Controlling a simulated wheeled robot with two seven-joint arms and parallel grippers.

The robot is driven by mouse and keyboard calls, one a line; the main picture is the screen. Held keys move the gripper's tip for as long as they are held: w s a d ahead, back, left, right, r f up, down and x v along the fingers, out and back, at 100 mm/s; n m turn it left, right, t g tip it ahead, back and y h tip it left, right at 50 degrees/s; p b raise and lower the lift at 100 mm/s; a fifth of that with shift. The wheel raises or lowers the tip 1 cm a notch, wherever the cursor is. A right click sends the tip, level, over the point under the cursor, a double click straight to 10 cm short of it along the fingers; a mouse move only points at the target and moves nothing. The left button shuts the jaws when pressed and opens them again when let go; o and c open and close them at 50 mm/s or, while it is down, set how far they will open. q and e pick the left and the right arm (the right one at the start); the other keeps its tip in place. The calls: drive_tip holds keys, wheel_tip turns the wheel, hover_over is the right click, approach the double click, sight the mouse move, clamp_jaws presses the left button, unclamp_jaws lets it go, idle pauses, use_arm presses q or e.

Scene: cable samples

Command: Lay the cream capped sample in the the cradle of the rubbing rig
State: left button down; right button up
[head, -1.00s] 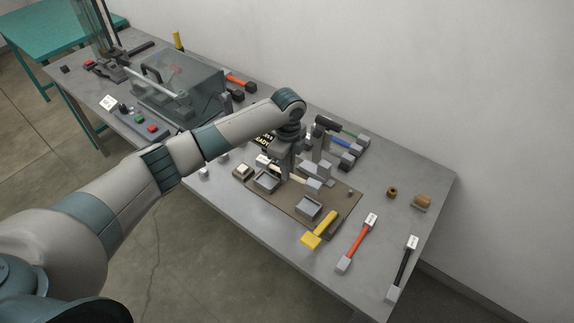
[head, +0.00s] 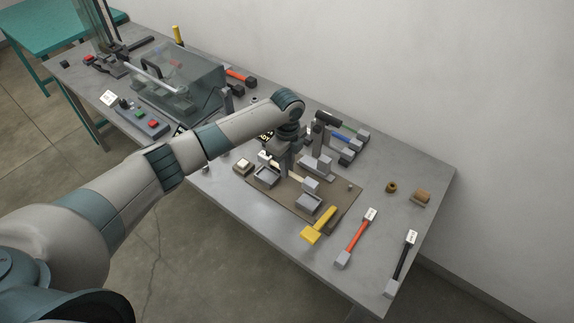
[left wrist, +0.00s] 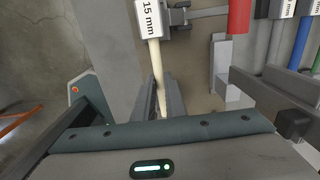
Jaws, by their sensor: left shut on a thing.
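The cream capped sample (head: 296,176) is a cream cable with grey block caps. One cap (head: 311,185) shows on its right in the head view. In the left wrist view the cream cable (left wrist: 158,72) runs up to a cap labelled "15 mm" (left wrist: 150,18). My left gripper (head: 284,172) is shut on the cable, its fingers pointing down over the rig's brown base (head: 280,203). Two grey trays (head: 266,181) (head: 309,205) on the base look like the cradle. The sample is over or between them; whether it touches them I cannot tell. My right gripper is not in view.
Grey rig blocks (head: 316,166) stand close behind the gripper. Red (head: 357,237) and black (head: 404,261) samples lie to the right. Green and blue samples (head: 341,137) lie behind. A clear-covered box (head: 180,85) stands left.

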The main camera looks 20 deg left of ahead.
use_arm(q)
drive_tip(key=shift+f+b, duration=1.65)
drive_tip(key=shift+f, duration=1.85)
drive_tip(key=shift+f, duration=0.3)
drive_tip(key=c, duration=1.7)
unclamp_jaws()
drive_tip(key=shift+r, duration=0.1)
drive_tip(key=shift+r+b, duration=2.55)
drive_tip(key=shift+r, duration=6.1)
drive_tip(key=shift+s+f, duration=0.1)
